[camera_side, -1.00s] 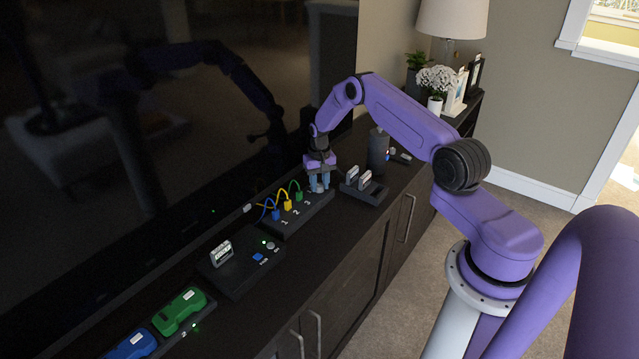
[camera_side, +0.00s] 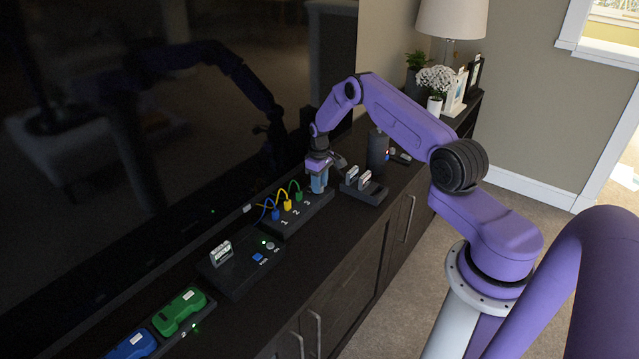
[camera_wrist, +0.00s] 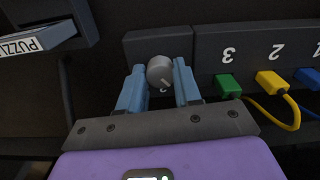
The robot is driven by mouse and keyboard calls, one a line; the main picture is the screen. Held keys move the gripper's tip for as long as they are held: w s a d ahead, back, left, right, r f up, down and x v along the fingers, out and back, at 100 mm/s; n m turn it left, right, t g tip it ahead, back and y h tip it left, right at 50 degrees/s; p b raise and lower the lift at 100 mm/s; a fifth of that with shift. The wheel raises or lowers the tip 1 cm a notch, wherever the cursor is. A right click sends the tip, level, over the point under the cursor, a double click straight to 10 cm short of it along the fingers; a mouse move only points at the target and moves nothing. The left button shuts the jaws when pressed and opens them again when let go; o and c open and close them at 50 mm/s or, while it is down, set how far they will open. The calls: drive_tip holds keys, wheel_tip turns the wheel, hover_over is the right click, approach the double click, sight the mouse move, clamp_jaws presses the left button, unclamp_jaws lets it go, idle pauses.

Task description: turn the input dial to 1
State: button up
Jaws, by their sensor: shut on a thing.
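The input dial (camera_wrist: 160,70) is a round grey knob with a light pointer line, on the dark switch box (camera_side: 275,228). The box carries white numbers 1, 2 and 3 beside blue, yellow and green plugs. My gripper (camera_wrist: 158,82) is shut on the dial, with one blue finger on each side of it in the wrist view. The pointer line slants toward the lower right in that view. A mark just below the dial is partly hidden and I cannot read it. In the side view my gripper (camera_side: 319,184) points down at the box's right end and hides the dial.
A dark holder with white-labelled cartridges (camera_side: 370,191) stands close to the right of my gripper. The large television (camera_side: 150,120) stands behind. A dark cylinder (camera_side: 377,150) stands beyond the holder.

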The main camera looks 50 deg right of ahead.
drive_tip(key=shift+n, duration=0.6)
drive_tip(key=o, duration=0.8)
drive_tip(key=shift+c, duration=0.2)
wheel_tip(320, 180, up, 18)
drive_tip(key=shift+f, duration=0.25)
